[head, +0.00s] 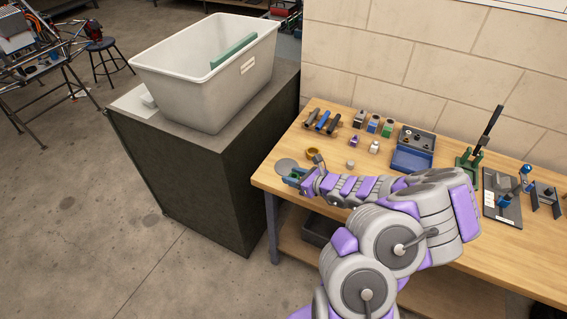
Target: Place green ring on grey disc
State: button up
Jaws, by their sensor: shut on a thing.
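The grey disc (286,164) lies flat near the left front corner of the wooden workbench. My gripper (292,178) is just in front of the disc, low over the bench edge, and overlaps it in the picture. It is shut on a small green piece, the green ring (297,173), which is mostly hidden by the fingers. I cannot tell whether the ring touches the disc or hangs above it.
An orange ring (313,151) stands right of the disc on the workbench (285,182). Blocks, dark cylinders, a blue tray (412,160) and a green toggle clamp (468,160) stand further right. A dark cabinet (200,170) with a white bin (185,92) stands left.

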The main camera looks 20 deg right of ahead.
jog(key=b, duration=0.2)
send_over(280, 164)
jog(key=shift+s+d+f, duration=0.1)
jog(key=shift+s+f, duration=0.3)
jog(key=shift+f, duration=0.25)
jog(key=shift+w+a, duration=0.25)
jog(key=shift+w, duration=0.1)
jog(key=f, duration=0.1)
jog(key=f+b, duration=0.1)
jog(key=f, duration=0.1)
jog(key=shift+w+d+f, duration=0.2)
jog(key=shift+f, duration=0.1)
jog(key=shift+d+r, duration=0.1)
jog(key=o, duration=1.1)
jog(key=shift+c, duration=0.2)
